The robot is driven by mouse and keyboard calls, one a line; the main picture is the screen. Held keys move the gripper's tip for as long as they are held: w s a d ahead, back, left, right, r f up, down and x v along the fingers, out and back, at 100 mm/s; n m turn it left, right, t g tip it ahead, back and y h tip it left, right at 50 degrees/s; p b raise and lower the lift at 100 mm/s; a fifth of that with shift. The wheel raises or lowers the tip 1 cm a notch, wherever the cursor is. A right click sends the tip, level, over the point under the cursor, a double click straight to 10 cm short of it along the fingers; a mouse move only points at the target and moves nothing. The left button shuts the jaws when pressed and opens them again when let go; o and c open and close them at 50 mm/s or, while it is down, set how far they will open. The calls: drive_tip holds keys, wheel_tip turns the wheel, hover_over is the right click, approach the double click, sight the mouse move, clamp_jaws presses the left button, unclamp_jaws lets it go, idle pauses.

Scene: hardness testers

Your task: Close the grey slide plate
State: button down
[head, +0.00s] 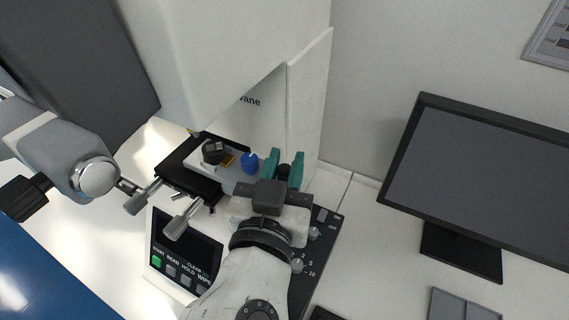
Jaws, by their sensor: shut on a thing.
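The grey slide plate (237,172) shows as a light grey strip on the black stage of the tester, running toward my gripper. A black cylinder (213,150), a small yellow piece (228,160) and a blue knob (250,162) sit on or beside it. My gripper (284,168) has teal fingers on either side of a dark round knob (284,171) and is shut on it. My gripper's body hides the near end of the plate, so how the knob joins the plate cannot be seen.
The white tester housing (225,50) rises behind the stage. Two metal stage knobs (176,226) stick out at the front left, above a control panel (183,250).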

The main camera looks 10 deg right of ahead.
sight(260, 160)
drive_tip(key=shift+w+a+f+b, duration=0.2)
drive_tip(key=shift+w+a+b, duration=0.55)
drive_tip(key=shift+a+b, duration=0.25)
drive_tip(key=shift+w+a+r, duration=0.2)
drive_tip(key=shift+w+a, duration=0.05)
drive_tip(key=shift+a, duration=0.3)
drive_tip(key=c, duration=1)
unclamp_jaws()
drive_tip(key=shift+w+a, duration=0.1)
drive_tip(key=shift+c, duration=0.2)
drive_tip(key=b+v, duration=0.2)
drive_tip(key=v, duration=0.9)
drive_tip(key=shift+b, duration=0.35)
